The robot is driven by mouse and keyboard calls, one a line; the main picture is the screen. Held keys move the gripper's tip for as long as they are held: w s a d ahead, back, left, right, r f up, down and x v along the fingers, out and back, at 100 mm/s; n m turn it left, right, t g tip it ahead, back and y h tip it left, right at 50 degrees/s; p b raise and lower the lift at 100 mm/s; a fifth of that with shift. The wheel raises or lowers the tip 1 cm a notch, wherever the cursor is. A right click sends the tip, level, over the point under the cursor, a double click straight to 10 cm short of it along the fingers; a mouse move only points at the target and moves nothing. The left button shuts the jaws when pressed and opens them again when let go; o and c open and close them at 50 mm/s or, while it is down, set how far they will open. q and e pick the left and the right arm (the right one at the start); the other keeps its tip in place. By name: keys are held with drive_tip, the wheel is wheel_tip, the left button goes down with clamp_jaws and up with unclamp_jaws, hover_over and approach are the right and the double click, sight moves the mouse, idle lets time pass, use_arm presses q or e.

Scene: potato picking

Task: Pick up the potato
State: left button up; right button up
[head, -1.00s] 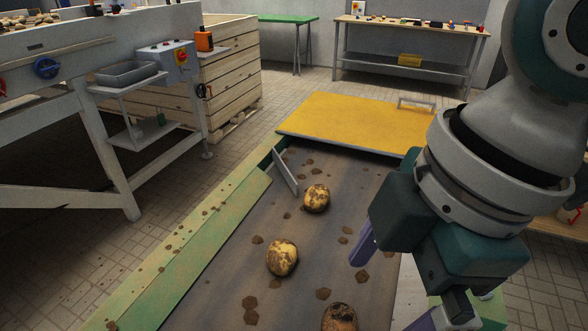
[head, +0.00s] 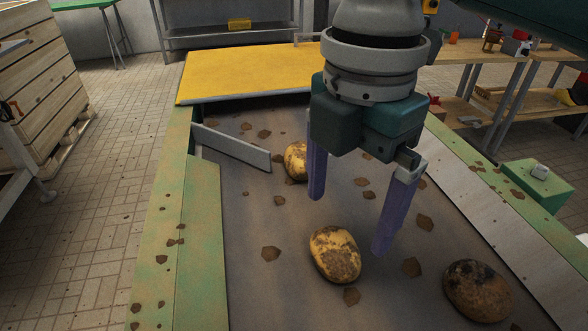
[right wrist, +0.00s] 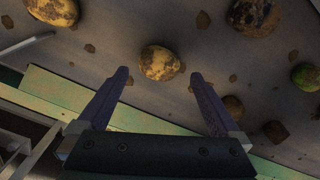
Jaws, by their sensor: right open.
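A yellow potato with brown patches (head: 335,255) lies on the dark belt (head: 250,210). Another potato (head: 295,160) lies farther back, partly behind a finger of my right gripper (head: 349,222). A darker, blotched potato (head: 478,290) lies at the near right. My right gripper is open and empty above the belt, its purple fingers pointing down. In the right wrist view, a potato (right wrist: 160,62) shows beyond and between the open fingertips, with a gap to both. Two more potatoes (right wrist: 52,10) (right wrist: 255,15) lie at the top edge. My left gripper is not in view.
A grey diverter plate (head: 232,147) stands at the belt's left. Green side rails (head: 200,235) border the belt. A yellow panel (head: 250,72) closes its far end. Brown clods lie scattered about. A greenish lump (right wrist: 306,76) and dark lumps (right wrist: 275,130) show in the right wrist view.

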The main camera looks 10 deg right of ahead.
sight(337, 242)
drive_tip(key=f, duration=0.6)
drive_tip(key=shift+s+a+b, duration=0.2)
drive_tip(key=shift+a+b, duration=0.05)
drive_tip(key=shift+b, duration=0.1)
drive_tip(key=shift+c, duration=0.2)
drive_tip(key=c, duration=1.1)
drive_tip(key=shift+r, duration=0.1)
